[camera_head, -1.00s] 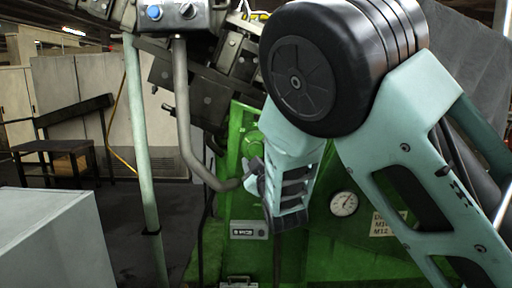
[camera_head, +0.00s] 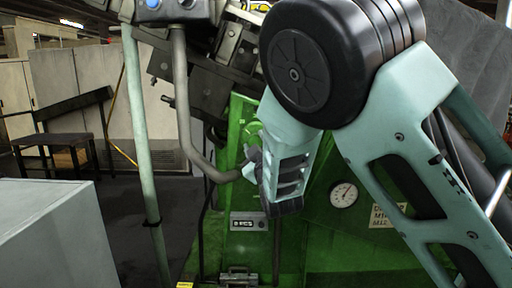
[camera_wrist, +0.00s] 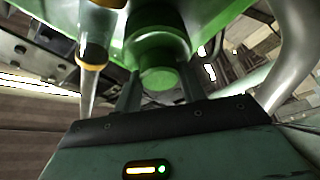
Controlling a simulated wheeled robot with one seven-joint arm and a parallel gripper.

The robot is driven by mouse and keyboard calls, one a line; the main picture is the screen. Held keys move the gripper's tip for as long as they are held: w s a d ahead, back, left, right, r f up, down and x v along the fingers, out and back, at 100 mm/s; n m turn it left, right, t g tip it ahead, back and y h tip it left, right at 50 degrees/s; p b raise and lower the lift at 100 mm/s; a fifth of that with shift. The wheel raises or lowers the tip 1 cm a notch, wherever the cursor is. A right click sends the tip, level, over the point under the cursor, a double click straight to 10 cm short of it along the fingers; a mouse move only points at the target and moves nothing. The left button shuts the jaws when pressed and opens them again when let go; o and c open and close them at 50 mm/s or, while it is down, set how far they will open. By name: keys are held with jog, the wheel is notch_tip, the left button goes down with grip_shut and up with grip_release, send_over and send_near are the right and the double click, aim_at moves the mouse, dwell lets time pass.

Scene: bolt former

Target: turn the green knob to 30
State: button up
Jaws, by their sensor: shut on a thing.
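The green knob (camera_wrist: 158,72) is a round green cylinder on a wider green boss in the wrist view. My gripper (camera_wrist: 160,88) has one dark finger on each side of the knob's end and is shut on it. In the head view my gripper (camera_head: 251,165) is at the green machine front (camera_head: 300,245), pointing left. My own wrist hides the knob's grip there, and I cannot read its setting. A small grey counter box (camera_head: 248,222) sits below the gripper; its digits are too small to read.
A bent grey pipe (camera_head: 184,120) passes close to the left of my gripper and also shows in the wrist view (camera_wrist: 296,55). A round gauge (camera_head: 344,194) and a label plate (camera_head: 388,215) are at the right. A grey box (camera_head: 55,235) stands at lower left.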

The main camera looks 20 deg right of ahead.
jog(key=shift+f+m+h+b, duration=0.1)
jog(key=shift+m+h+b, duration=0.95)
jog(key=shift+m+b, duration=1.1)
jog(key=shift+r+m+h+b, duration=0.1)
jog(key=shift+m+h+b, duration=0.9)
jog(key=shift+m+b, duration=1.15)
jog(key=shift+f+m+h+b, duration=0.1)
jog(key=shift+m+h+b, duration=0.95)
jog(key=shift+m+b, duration=1.1)
jog(key=shift+n+b, duration=0.35)
jog(key=shift+b, duration=0.1)
jog(key=o, duration=1)
jog(key=shift+c, duration=0.2)
jog(key=shift+a, duration=0.1)
jog(key=b+v, duration=0.4)
jog(key=v, duration=1.3)
jog(key=shift+s+f, duration=0.1)
